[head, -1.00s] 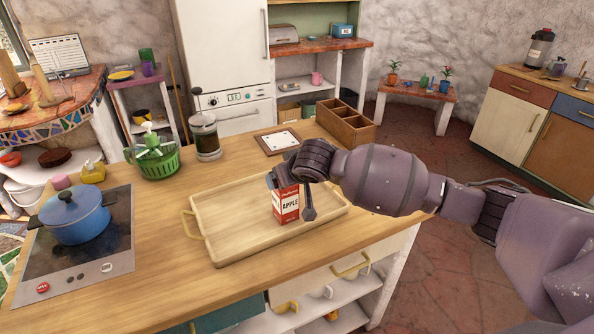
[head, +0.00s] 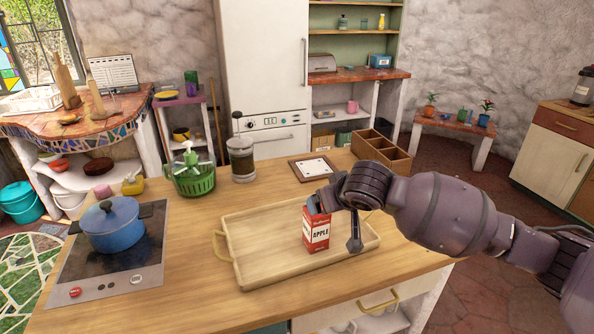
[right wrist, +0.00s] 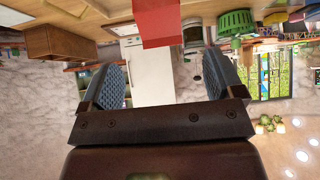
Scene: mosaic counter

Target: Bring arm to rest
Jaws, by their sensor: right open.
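My right gripper (head: 338,222) is over the right part of the wooden tray (head: 262,272). A red and white apple juice carton (head: 316,232) stands upright on the tray, beside and partly between the gripper's fingers in the head view. In the right wrist view the two blue-grey fingers (right wrist: 170,85) are spread wide apart. The red carton (right wrist: 158,22) shows beyond them, between their lines, with a gap to each finger. My left gripper is in neither view.
A blue pot (head: 112,228) sits on the hob at left. A green basket (head: 192,178), a glass press (head: 241,158), a white-topped board (head: 313,168) and a wooden divided box (head: 381,152) stand behind the tray. The counter front left of the tray is clear.

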